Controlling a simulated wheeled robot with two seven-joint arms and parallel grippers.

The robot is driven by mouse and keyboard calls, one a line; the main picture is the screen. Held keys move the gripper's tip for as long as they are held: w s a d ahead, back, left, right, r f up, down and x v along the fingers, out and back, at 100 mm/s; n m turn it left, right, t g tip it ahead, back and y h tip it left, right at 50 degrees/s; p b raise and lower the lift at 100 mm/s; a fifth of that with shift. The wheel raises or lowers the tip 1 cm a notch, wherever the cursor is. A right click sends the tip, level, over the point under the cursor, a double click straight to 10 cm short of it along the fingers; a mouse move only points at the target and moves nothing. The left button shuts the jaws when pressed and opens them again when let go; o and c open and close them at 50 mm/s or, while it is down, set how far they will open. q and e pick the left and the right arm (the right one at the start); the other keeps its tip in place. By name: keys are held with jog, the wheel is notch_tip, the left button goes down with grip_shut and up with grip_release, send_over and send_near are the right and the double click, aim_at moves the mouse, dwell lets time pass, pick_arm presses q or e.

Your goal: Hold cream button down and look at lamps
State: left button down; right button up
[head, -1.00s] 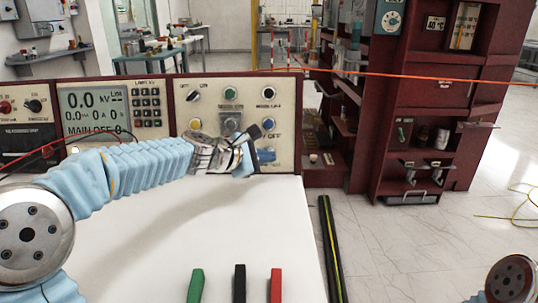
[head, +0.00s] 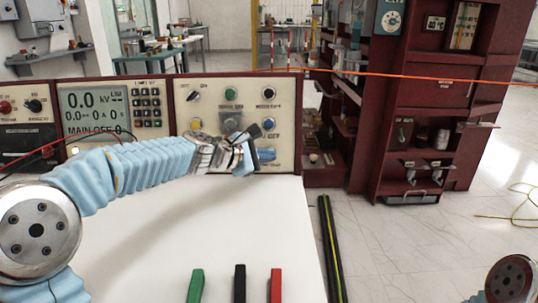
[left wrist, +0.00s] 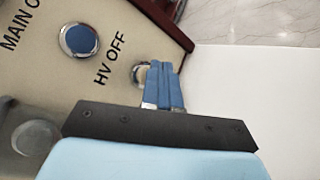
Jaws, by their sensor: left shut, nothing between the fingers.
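The control panel (head: 285,110) stands at the back of the white desk. My left gripper (head: 266,154) is at the panel's lower right, its blue fingers shut and empty. In the left wrist view the shut fingers (left wrist: 163,84) overlap a pale, metal-ringed round button (left wrist: 139,72), likely the cream one. They hide part of it; I cannot tell whether they touch or press it. A blue button (left wrist: 80,40) sits beside the HV OFF label. Round green (head: 231,88), dark (head: 268,94) and yellow (head: 196,124) fittings show on the panel; whether any is lit is unclear. My right gripper is out of view.
A meter display (head: 95,112) reading 0.0 kV is left of the panel. Green, black and red pieces (head: 240,283) lie at the desk's front. The white desk top (head: 150,245) is mostly clear. A dark red cabinet (head: 430,110) stands at the right.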

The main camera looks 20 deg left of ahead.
pick_arm(q)
jog(key=shift+w+a+f, duration=0.1)
jog(key=shift+w+f, duration=0.05)
jog(key=shift+w, duration=0.25)
dwell(1.2)
jog(key=shift+s+d+r, duration=0.1)
jog(key=shift+s+d, duration=0.05)
jog(key=shift+s, duration=0.25)
jog(key=shift+s+d+r, duration=0.1)
jog(key=shift+s, duration=0.3)
jog(key=shift+s+d+r, duration=0.2)
jog(key=shift+s, duration=0.6)
jog(key=shift+s+d+r, duration=0.25)
jog(key=shift+s, duration=0.5)
jog(key=shift+s+d+r, duration=0.2)
jog(key=shift+s, duration=0.6)
jog(key=shift+f, duration=0.1)
